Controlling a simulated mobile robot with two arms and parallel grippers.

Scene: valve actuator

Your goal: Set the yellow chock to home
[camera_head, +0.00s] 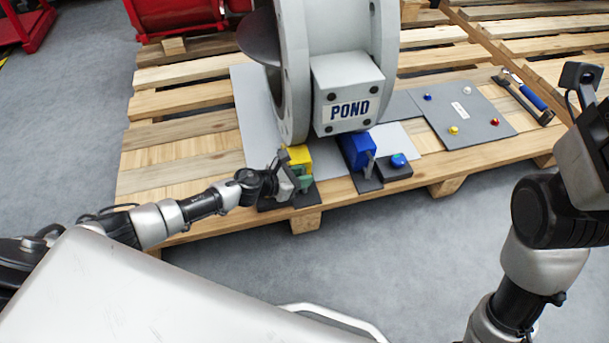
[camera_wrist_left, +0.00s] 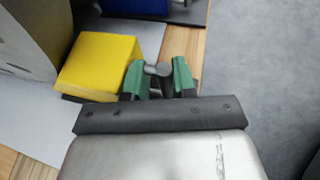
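My left gripper (camera_head: 303,180) is low beside the chock's near side. In the wrist view the left gripper's green fingers (camera_wrist_left: 159,82) stand apart, on either side of the handle. I cannot tell whether they press on it. My right gripper's fingers are not visible.
A blue chock (camera_head: 357,151) with a grey handle stands to the right, near a blue button on a dark box (camera_head: 396,163). A grey panel with coloured buttons (camera_head: 462,118) and a blue-handled tool (camera_head: 527,95) lie farther right on the wooden pallet (camera_head: 160,165). Open floor lies in front.

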